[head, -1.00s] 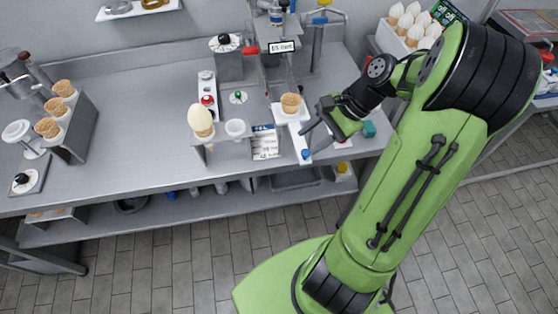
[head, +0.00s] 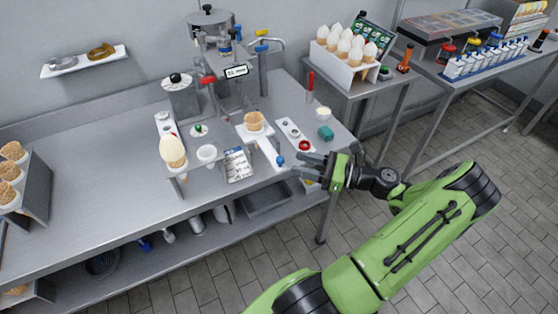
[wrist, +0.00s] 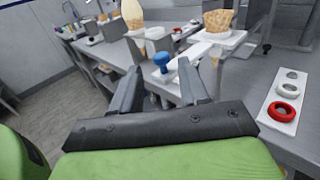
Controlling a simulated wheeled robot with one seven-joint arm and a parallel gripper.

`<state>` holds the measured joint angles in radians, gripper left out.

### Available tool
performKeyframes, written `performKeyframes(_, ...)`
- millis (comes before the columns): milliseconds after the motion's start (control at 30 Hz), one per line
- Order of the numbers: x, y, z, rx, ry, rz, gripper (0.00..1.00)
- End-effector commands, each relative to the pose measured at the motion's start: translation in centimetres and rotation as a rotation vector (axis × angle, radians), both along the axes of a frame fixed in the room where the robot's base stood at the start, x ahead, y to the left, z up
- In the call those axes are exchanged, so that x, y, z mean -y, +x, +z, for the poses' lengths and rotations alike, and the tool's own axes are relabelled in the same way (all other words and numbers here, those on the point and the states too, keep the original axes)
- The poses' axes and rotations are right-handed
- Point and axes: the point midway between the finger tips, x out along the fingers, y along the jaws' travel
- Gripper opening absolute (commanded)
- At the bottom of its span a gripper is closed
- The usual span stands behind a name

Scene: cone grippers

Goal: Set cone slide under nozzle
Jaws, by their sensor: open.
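The cone slide (head: 268,146) is a white plate and bar with a blue knob (head: 280,160) at its front end. A brown waffle cone (head: 254,122) stands upright in its plate, in front of the dispensing machine (head: 228,85). The nozzle itself cannot be made out clearly. My gripper (head: 302,164) is open and empty, just right of the blue knob. In the wrist view the knob (wrist: 161,60) shows beyond and between my open fingertips (wrist: 156,84), with the slide (wrist: 196,50) and cone (wrist: 217,20) behind it.
The bench's front edge is close by.

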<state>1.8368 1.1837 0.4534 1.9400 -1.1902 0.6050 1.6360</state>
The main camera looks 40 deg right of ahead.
Motion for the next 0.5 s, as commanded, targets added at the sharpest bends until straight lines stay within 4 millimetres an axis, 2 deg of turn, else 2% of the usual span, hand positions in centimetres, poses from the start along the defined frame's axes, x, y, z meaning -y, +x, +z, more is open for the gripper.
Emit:
performKeyframes(100, -1.6, 2.7, -0.1, 0.0, -0.001, 0.006, 0.44)
performKeyframes(200, -2.5, 4.4, -0.1, 0.0, -0.001, 0.005, 0.44)
performKeyframes(333, -3.1, 5.7, -0.1, 0.0, -0.001, 0.002, 0.44)
performKeyframes(500, -3.3, 6.0, 0.0, -0.001, -0.002, 0.0, 0.44)
